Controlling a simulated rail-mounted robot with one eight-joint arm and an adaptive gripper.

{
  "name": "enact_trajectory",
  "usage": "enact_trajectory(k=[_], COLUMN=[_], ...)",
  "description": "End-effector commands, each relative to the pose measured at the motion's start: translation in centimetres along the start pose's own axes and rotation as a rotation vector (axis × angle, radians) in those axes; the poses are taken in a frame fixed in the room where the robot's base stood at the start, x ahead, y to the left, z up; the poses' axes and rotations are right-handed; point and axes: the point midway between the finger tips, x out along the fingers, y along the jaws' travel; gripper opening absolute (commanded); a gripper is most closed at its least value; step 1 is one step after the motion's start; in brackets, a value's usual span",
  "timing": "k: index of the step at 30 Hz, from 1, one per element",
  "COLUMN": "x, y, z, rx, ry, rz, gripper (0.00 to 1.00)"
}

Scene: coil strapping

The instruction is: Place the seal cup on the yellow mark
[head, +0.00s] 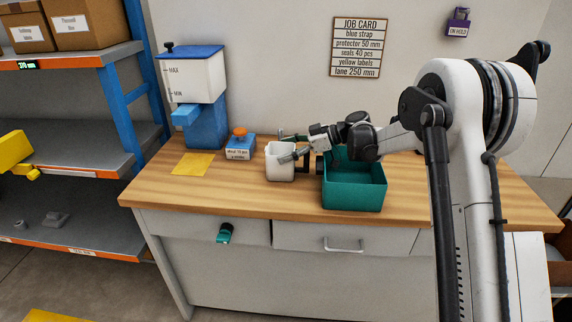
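The white seal cup (279,170) stands upright on the wooden bench, just left of a teal bin. A dark, handle-like part shows at its right side. The yellow mark (194,163) is a flat, bare patch on the bench further left, below a blue and white dispenser. My gripper (289,148) reaches in from the right over the bin. One finger is in front of the cup's upper wall and the other is behind its rim. I cannot tell whether the fingers press on the cup.
The teal bin (353,193) stands under my arm. A small blue box with an orange top (239,146) sits between the yellow mark and the cup, towards the back. The dispenser (202,120) stands behind the mark. The bench front (230,202) between mark and cup is clear.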

Motion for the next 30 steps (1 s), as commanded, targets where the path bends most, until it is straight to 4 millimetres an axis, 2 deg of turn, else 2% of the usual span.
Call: enact_trajectory(k=[1,8,10,11,22,29,30], x=[0.0,0.0,0.0,0.0,-0.4,-1.7,-1.0], y=[0.0,0.0,0.0,0.0,0.0,0.0,-0.6], z=[0.0,0.0,0.0,0.0,-0.8,-4.1,-4.8], rx=[0.0,0.0,0.0,0.0,0.0,0.0,-0.001], ry=[0.0,0.0,0.0,0.0,0.0,0.0,0.0], rz=[0.0,0.0,0.0,0.0,0.0,0.0,-0.003], gripper=[0.66,0.35,0.32,0.26,0.26,0.26,0.26])
